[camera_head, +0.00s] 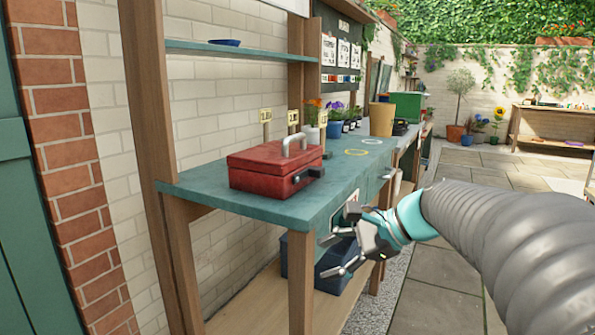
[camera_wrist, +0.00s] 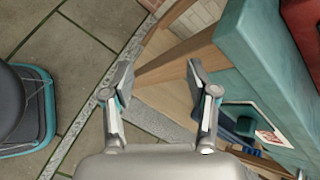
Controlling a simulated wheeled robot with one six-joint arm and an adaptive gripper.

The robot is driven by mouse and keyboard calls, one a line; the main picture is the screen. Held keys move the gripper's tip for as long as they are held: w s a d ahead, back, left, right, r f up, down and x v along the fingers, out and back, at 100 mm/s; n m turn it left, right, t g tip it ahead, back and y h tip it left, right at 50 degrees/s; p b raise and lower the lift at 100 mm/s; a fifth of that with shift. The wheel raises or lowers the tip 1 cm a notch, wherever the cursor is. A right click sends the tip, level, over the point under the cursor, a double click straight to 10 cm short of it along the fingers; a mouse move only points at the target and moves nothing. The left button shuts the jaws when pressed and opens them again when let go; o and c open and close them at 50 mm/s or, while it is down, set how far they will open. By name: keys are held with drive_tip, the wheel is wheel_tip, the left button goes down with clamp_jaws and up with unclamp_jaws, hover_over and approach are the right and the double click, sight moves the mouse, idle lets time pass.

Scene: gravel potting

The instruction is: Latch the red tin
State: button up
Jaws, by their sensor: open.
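The red tin (camera_head: 270,167) stands on the near end of the teal bench top. Its lid looks down, with a pale grey handle (camera_head: 294,145) on top. A dark latch (camera_head: 308,175) sits on its front right side; I cannot tell whether it is fastened. My gripper (camera_head: 335,255) is open and empty. It is beside the bench's front edge, lower than the top and apart from the tin. In the wrist view the gripper (camera_wrist: 158,75) points down past the bench edge, and a corner of the red tin (camera_wrist: 304,30) shows at the upper right.
The teal bench top (camera_head: 290,207) has a wooden front leg (camera_head: 300,280) close to my gripper. A dark blue crate (camera_head: 320,265) sits on the lower shelf. Flower pots (camera_head: 334,129) and a tan pot (camera_head: 381,119) stand farther back. The paving (camera_head: 440,290) right of the bench is clear.

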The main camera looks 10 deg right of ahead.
drive_tip(key=w+d+r+m+t+y, duration=0.25)
drive_tip(key=w+d+r+m, duration=0.2)
drive_tip(key=w, duration=0.25)
drive_tip(key=m+t+y, duration=0.3)
drive_tip(key=m, duration=0.2)
approach(323, 172)
drive_tip(key=shift+n, duration=0.25)
drive_tip(key=p+x, duration=0.1)
drive_tip(key=x, duration=0.9)
clamp_jaws()
